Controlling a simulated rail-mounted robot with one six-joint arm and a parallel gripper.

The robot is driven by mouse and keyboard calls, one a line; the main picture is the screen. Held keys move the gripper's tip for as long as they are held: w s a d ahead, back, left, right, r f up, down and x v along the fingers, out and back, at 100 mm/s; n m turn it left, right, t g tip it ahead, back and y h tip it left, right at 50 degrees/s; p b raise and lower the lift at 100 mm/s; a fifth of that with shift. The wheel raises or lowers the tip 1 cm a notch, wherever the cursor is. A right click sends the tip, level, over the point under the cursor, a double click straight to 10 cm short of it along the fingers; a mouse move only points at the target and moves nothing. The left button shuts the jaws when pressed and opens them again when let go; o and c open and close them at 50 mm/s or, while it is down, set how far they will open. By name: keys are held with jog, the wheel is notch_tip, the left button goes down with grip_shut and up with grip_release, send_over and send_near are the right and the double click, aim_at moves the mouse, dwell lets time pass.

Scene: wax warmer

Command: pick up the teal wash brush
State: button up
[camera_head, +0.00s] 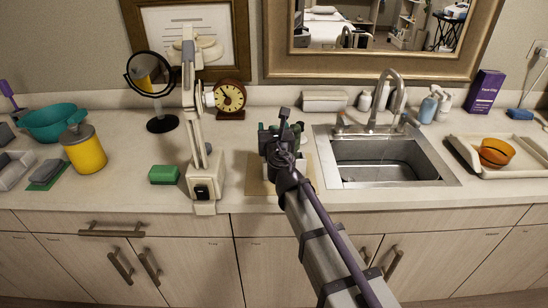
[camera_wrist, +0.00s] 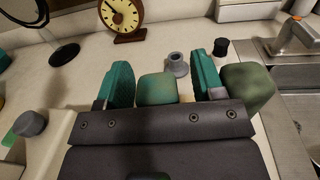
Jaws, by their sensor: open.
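My gripper (camera_wrist: 164,80) is open above the counter, its two teal-padded fingers apart. A rounded teal-green block (camera_wrist: 157,88) shows between the fingers. I cannot tell whether it is the teal wash brush's head or whether the fingers touch it. A darker olive-green block (camera_wrist: 248,88) is just right of the right finger. No brush handle can be made out there.
A grey spool-shaped piece (camera_wrist: 178,65) and a small black piece (camera_wrist: 220,47) stand beyond the fingers. A white stand (camera_head: 204,165) is close on the left, with a clock (camera_head: 230,97) behind. The sink (camera_head: 385,160) is on the right. A green block (camera_head: 165,174) lies farther left.

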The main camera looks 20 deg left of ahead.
grip_shut()
dwell(0.5)
jog(key=shift+r, duration=0.1)
